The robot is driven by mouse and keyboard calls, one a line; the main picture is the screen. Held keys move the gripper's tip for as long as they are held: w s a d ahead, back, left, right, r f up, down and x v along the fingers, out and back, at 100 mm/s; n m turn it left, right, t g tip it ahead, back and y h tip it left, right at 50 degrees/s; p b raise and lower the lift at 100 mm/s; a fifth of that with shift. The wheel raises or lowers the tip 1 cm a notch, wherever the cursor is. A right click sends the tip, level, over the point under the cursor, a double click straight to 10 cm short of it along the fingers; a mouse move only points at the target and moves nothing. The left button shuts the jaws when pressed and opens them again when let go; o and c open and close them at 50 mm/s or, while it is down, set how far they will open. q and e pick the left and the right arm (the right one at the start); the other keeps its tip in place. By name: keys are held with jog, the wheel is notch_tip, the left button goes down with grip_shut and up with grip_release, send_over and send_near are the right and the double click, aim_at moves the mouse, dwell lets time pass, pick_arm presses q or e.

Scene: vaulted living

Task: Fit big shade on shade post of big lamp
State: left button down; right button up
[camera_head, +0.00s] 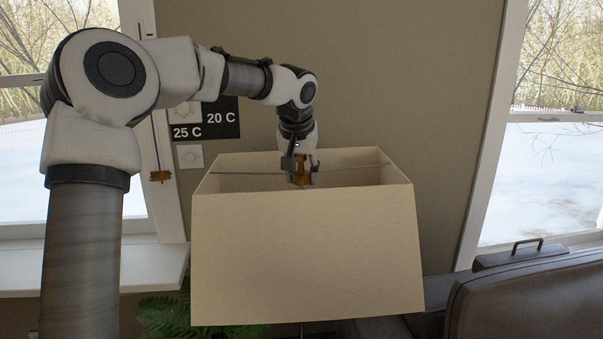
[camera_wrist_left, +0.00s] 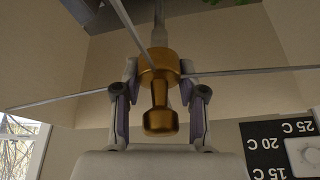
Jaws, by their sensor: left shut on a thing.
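The big shade (camera_head: 305,255) is a large beige tapered box, upright and open at the top, in the middle of the head view. Thin metal spokes cross its top opening to a brass hub with a knob (camera_wrist_left: 158,100). My left gripper (camera_head: 301,176) reaches down from above and is shut on this brass piece. In the left wrist view its two fingers (camera_wrist_left: 160,92) stand either side of the knob. A grey post (camera_wrist_left: 159,24) shows beyond the hub inside the shade. A short thin piece of post (camera_head: 301,328) shows under the shade; whether it is seated in the hub is hidden.
A brown leather seat (camera_head: 530,295) with a dark case (camera_head: 508,255) on top stands at right. A green plant (camera_head: 180,313) is low behind the shade at left. Windows flank the wall, which carries a temperature sign (camera_head: 222,118).

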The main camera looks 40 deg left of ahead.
pick_arm(q)
jog(key=shift+f+b, duration=0.9)
jog(key=shift+f, duration=0.25)
dwell(0.5)
jog(key=c, duration=0.6)
grip_release()
jog(key=v, duration=1.2)
